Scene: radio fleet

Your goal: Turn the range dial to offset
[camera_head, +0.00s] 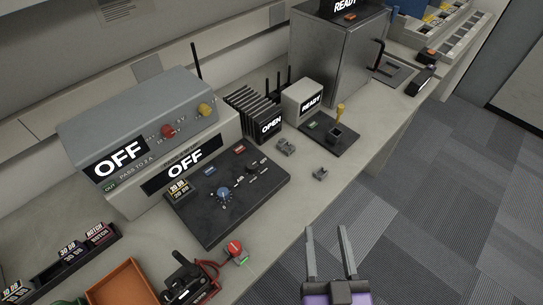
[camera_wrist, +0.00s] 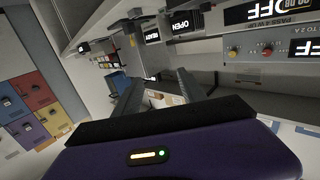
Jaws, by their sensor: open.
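A blue round dial (camera_head: 223,193) stands on a black sloping panel (camera_head: 214,228) on the bench in the head view. Small labels surround it, too small to read, so I cannot tell which one reads offset or where the dial points. My gripper (camera_head: 327,232) is open and empty, beyond the bench's front edge, right of the panel and well apart from the dial. In the wrist view my gripper (camera_wrist: 158,77) also shows open with nothing between its fingers. I cannot make out the dial in the wrist view.
A grey box (camera_head: 140,105) with red and yellow knobs and OFF displays stands behind the panel. A red button (camera_head: 234,248) with cables, an orange tray (camera_head: 128,284) and a yellow-topped lever (camera_head: 339,112) are nearby. The floor (camera_head: 430,200) right of the bench is clear.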

